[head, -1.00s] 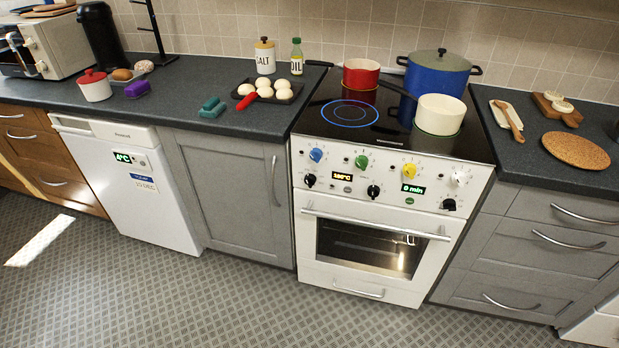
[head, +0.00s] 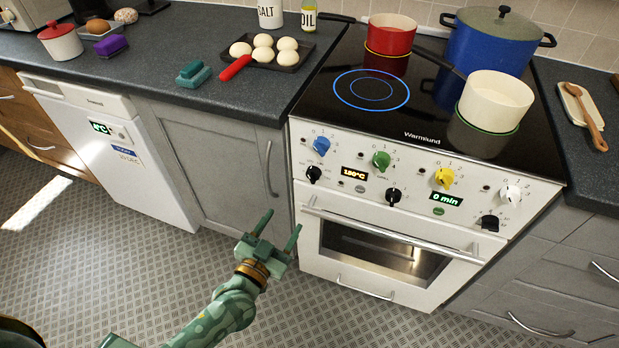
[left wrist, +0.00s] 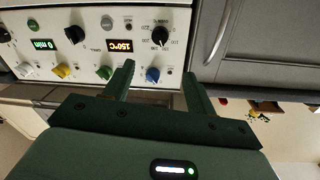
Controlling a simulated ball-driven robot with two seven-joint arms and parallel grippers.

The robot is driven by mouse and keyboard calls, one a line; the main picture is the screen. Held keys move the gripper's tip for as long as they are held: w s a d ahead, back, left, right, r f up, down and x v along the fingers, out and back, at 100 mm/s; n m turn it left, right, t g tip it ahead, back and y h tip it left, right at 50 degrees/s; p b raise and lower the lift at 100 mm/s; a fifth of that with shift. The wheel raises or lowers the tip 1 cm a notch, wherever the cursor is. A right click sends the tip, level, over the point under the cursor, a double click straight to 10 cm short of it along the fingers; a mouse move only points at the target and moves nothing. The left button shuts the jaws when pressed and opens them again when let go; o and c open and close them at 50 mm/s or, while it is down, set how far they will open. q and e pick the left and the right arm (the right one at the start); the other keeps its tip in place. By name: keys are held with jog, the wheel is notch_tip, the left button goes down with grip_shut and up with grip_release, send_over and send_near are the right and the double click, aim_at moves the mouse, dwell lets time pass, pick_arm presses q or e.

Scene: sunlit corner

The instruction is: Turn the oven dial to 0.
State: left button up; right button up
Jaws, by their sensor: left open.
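The white oven front (head: 450,265) carries several dials. A black dial (head: 314,173) with a printed scale sits at the left of the lower row, beside a lit display (head: 355,174). In the left wrist view, upside down, this dial (left wrist: 159,36) shows beside the display (left wrist: 120,46), which appears to read 150°C. Its exact setting is too small to read. My left gripper (head: 281,222) is open and empty, below and left of the dial and apart from it. Its two fingers (left wrist: 157,80) point toward the panel in the wrist view. My right gripper is not in view.
Blue (head: 321,145), green (head: 381,159), yellow (head: 444,177) and white (head: 510,192) knobs line the upper row. Other black knobs sit at the middle (head: 394,196) and right (head: 490,222). The oven handle (head: 400,235) juts out below the panel. Pots stand on the hob.

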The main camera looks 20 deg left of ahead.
aim_at(310, 179)
pick_arm(q)
jog(key=w+b, duration=0.1)
jog(key=w, duration=0.3)
jog(key=w+d+b, duration=0.1)
jog(key=w+b, duration=0.1)
jog(key=w, duration=0.3)
jog(key=w+b, duration=0.1)
jog(key=w, duration=0.4)
jog(key=shift+w+d+f, duration=0.15)
jog(key=shift+d+f, duration=0.1)
jog(key=shift+d, duration=0.05)
jog(key=shift+w+r, duration=0.1)
jog(key=shift+w, duration=0.3)
jog(key=c, duration=1)
